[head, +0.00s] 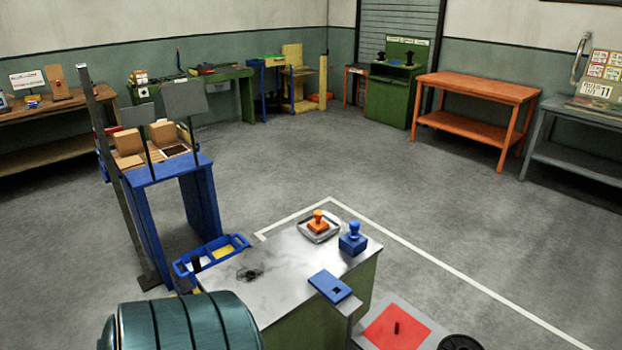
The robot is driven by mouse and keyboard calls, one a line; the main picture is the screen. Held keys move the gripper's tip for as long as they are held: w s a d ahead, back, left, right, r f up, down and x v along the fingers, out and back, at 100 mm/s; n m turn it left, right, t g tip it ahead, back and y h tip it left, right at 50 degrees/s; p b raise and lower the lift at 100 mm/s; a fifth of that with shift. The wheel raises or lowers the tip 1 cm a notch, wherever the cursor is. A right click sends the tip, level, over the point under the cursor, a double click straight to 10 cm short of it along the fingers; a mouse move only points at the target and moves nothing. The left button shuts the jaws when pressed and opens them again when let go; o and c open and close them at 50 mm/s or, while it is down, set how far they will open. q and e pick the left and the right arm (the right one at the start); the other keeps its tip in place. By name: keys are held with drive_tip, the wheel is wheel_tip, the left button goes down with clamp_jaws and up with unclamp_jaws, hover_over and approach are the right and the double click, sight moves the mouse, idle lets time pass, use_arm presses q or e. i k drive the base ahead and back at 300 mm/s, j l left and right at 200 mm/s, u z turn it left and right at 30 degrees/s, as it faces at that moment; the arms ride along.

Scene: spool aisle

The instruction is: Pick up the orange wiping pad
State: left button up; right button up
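The orange wiping pad (318,225) has a knob-like handle on top and sits upright in a shallow light-coloured tray (304,234). The tray is near the far corner of a metal-topped green bench (290,265). A blue block with a similar knob handle (353,241) stands just to the right of the tray, on the same bench top. Neither of my grippers is in the head view, and nothing is touching the orange pad.
A flat blue piece (330,287) lies at the bench's front edge. A blue divided bin (212,255) is at its left. A large teal ribbed drum (185,323) fills the lower left. Open floor (470,230) lies beyond.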

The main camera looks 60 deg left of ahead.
sight(317, 225)
drive_tip(key=u, duration=1.9)
